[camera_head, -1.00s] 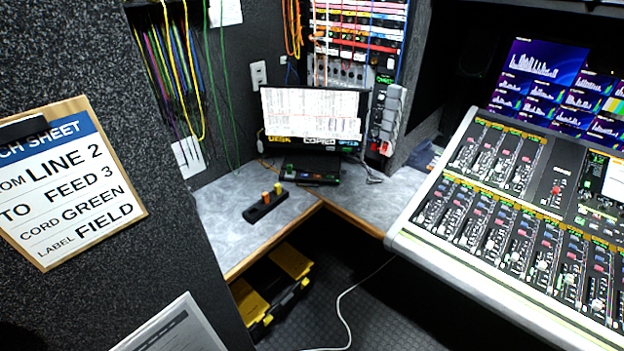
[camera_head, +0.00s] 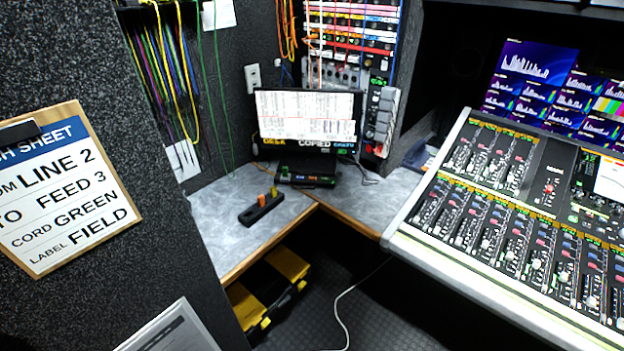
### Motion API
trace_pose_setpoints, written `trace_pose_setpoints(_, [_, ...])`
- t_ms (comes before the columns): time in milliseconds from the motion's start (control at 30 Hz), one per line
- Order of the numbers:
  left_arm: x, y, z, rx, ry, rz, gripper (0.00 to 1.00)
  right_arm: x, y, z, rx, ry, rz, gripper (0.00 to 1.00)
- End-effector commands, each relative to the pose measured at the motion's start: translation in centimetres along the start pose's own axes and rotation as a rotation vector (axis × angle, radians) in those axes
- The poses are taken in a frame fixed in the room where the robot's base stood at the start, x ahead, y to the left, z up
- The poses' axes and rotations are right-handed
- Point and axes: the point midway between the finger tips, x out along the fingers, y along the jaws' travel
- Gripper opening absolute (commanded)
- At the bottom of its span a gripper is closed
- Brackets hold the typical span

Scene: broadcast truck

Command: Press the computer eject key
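The computer screen (camera_head: 306,115) stands on the grey corner desk (camera_head: 228,228) at the back, showing white pages of text. Large letters, partly readable as "DESK" and "COPIED", show along its lower edge. A dark box (camera_head: 306,171) with small green and orange lights sits on the desk just below the screen. An eject key cannot be made out at this size. Neither of my grippers is in view.
A black holder (camera_head: 262,208) with orange and yellow pieces stands on the desk. A mixing console (camera_head: 520,210) fills the right side. A clipboard (camera_head: 65,190) hangs at left. Below the desk are a black-and-yellow case (camera_head: 268,290) and a white cable (camera_head: 345,310) on the floor.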

Motion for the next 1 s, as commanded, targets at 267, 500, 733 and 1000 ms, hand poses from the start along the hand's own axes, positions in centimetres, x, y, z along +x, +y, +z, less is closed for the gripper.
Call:
trace_pose_setpoints(267, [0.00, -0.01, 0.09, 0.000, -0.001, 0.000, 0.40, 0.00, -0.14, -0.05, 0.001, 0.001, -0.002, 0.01])
trace_pose_setpoints(500, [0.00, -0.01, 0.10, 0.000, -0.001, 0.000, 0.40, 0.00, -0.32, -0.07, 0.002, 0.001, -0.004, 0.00])
trace_pose_setpoints(733, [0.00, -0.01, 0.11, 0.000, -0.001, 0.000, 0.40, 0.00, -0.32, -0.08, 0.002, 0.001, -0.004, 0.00])
trace_pose_setpoints(1000, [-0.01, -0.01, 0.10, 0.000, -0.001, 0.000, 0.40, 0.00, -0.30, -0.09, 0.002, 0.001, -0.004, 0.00])
